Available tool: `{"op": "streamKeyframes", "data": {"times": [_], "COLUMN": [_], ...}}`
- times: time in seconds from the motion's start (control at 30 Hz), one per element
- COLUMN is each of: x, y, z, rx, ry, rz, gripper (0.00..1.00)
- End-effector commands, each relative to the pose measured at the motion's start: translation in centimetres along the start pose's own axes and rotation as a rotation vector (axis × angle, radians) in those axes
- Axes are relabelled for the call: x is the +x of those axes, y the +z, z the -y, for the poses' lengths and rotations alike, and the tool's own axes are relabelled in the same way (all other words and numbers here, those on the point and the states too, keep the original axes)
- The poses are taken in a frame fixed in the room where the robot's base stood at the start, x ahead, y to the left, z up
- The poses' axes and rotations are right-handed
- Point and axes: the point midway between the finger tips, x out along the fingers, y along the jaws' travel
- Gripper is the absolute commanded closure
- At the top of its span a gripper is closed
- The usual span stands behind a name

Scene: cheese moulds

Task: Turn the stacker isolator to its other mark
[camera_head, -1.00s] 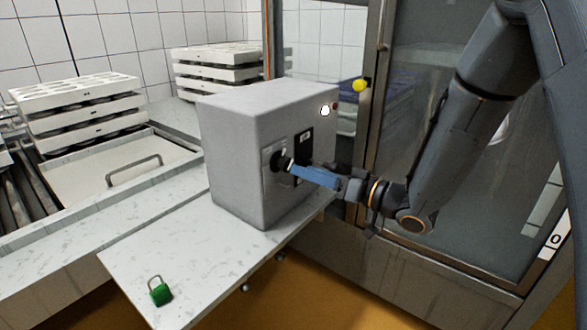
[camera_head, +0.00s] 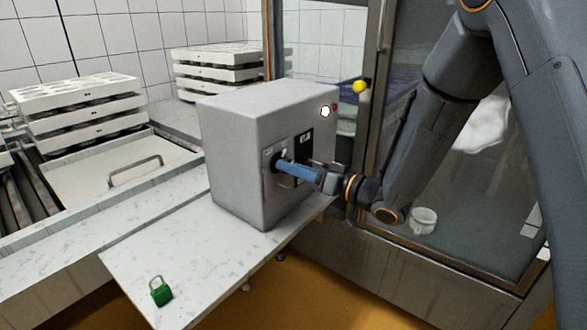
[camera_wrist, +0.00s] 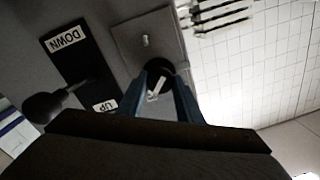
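The isolator is a round black knob (camera_wrist: 158,72) on a grey plate (camera_wrist: 128,38), on the front of a grey box (camera_head: 236,150). A pale bar lies slanted across the knob, and one small white mark (camera_wrist: 145,41) shows on the plate beyond it. My gripper (camera_wrist: 162,75) reaches the knob, with one blue finger on either side of it and space between the fingers. Whether the fingers touch the knob is unclear. In the head view the blue fingers (camera_head: 297,170) point at the box front and cover part of the knob.
A black lever (camera_wrist: 45,105) beside a DOWN/UP label (camera_wrist: 68,47) stands close to my gripper. A green padlock (camera_head: 161,294) lies on the bench (camera_head: 150,250). Stacked white moulds (camera_head: 85,112) stand at left. A glazed cabinet (camera_head: 440,190) is behind my arm.

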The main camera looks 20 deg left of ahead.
Motion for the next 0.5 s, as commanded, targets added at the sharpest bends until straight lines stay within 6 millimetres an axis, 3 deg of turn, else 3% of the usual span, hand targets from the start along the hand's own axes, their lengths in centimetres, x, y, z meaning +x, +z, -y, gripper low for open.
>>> {"op": "streamKeyframes", "data": {"times": [0.27,0.5], "x": [-0.02,-0.02], "y": [0.02,0.04], "z": [0.01,0.01], "rx": [-0.039,-0.177], "ry": [0.0,0.003], "rz": [0.002,0.008], "gripper": [0.9,0.9]}}
